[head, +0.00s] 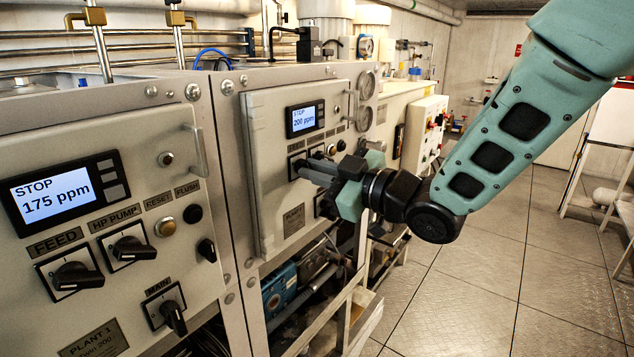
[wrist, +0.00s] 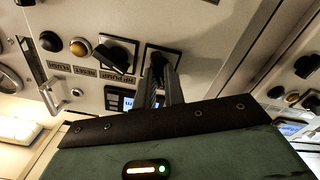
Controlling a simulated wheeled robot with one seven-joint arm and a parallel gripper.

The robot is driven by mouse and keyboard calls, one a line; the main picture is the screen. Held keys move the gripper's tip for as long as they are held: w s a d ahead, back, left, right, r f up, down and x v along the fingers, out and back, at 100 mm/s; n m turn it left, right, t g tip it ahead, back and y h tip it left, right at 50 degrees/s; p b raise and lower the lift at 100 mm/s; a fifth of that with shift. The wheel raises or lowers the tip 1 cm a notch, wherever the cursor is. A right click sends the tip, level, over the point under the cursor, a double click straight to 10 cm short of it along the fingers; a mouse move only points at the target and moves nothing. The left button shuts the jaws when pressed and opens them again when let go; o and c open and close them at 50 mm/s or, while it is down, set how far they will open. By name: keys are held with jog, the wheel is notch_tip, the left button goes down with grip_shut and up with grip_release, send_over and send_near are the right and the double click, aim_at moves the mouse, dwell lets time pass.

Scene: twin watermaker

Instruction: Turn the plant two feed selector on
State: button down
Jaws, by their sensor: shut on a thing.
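The plant two panel (head: 262,165) is the middle cabinet in the head view, its display (head: 304,119) reading STOP and 200 ppm. My gripper (head: 306,170) reaches in from the right to the panel's upper-left selector, below the display. In the wrist view, which looks at the panel upside down, my gripper's two fingers (wrist: 160,82) are shut on the black feed selector knob (wrist: 158,61). The fingers hide part of the knob, so its exact setting cannot be told. The HP pump knob (wrist: 114,53) sits beside it, apart from the fingers.
The plant one panel (head: 110,215) stands at the left with similar knobs and a display (head: 52,195) reading STOP and 175 ppm. A panel handle (wrist: 52,98) and the reset button (wrist: 78,47) are near my gripper.

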jog(key=m+b, duration=0.1)
jog(key=m, duration=0.4)
jog(key=shift+m, duration=0.3)
dwell(0.4)
jog(key=c, duration=1.5)
grip_release()
jog(key=shift+b+v, duration=4.35)
jog(key=shift+v, duration=4.4)
